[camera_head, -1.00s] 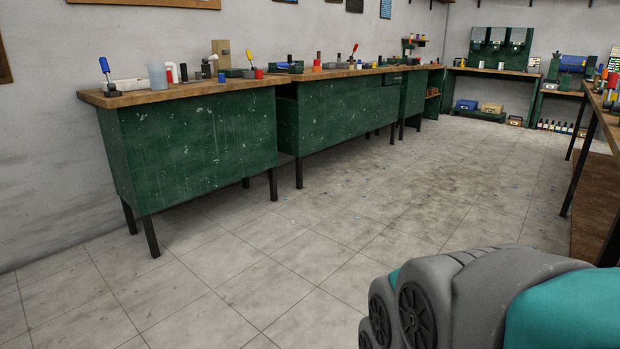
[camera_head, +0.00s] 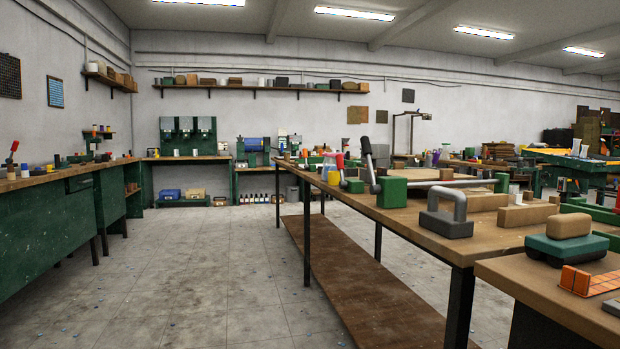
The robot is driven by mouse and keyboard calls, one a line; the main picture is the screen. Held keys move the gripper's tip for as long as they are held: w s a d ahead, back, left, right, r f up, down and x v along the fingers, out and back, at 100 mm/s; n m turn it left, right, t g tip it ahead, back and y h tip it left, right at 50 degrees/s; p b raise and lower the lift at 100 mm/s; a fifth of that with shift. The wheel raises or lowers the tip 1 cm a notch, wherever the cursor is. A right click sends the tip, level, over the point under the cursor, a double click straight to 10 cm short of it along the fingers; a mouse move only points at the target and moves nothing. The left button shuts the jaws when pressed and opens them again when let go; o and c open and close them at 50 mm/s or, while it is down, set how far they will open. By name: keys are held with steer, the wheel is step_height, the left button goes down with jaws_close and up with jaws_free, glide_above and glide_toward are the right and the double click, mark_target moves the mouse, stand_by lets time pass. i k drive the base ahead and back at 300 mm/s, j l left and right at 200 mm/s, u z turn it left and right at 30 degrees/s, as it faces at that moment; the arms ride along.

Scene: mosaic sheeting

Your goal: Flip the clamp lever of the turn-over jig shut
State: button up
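On the long wooden table at the right stands what looks like the turn-over jig: a green block (camera_head: 392,192), a long grey bar (camera_head: 445,183) and a second green block (camera_head: 502,183). A dark grey lever (camera_head: 369,165) stands up, slightly tilted, at the left green block. I cannot tell for sure that it is the clamp lever. A red-handled lever (camera_head: 340,164) stands upright just left of it. Another red piece (camera_head: 617,199) is cut off at the right edge. My gripper is not in view.
A black-and-grey handled tool (camera_head: 446,212) sits on the table's near edge. A nearer table (camera_head: 530,290) with a tan-topped block (camera_head: 568,228) fills the lower right. A green bench (camera_head: 45,225) runs along the left. The tiled floor (camera_head: 215,275) between is open.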

mark_target(343, 184)
steer(key=i+j+z, duration=0.2)
steer(key=i+j, duration=0.5)
steer(key=i, duration=0.2)
steer(key=i+j+z, duration=0.1)
steer(key=i+j, duration=0.45)
steer(key=i, duration=0.15)
steer(key=i+j, duration=0.55)
steer(key=i, duration=0.15)
